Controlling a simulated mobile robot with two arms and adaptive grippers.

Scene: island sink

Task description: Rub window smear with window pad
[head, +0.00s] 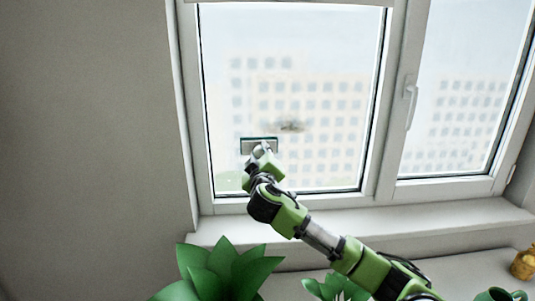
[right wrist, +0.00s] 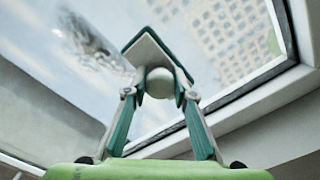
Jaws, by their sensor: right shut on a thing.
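The window pad (head: 259,144) is a flat, dark green and pale pad in front of the left window pane (head: 300,60). In the right wrist view the pad (right wrist: 150,52) has a round, pale knob (right wrist: 160,83) on its back. My right gripper (right wrist: 158,95) is shut on that knob, with a finger on each side. In the head view my right gripper (head: 262,158) is at the lower left of the pane. The window smear (head: 290,126) is a small brownish-grey smudge right of and slightly above the pad. The smear (right wrist: 92,42) shows left of the pad in the right wrist view. Whether the pad touches the glass is unclear. My left gripper is not in view.
The white window frame (head: 383,110) separates the left pane from the right one, which has a handle (head: 410,100). A pale sill (head: 400,220) runs below. Green leafy plants (head: 225,270) stand at the bottom, and a small yellow object (head: 524,264) is at the far right.

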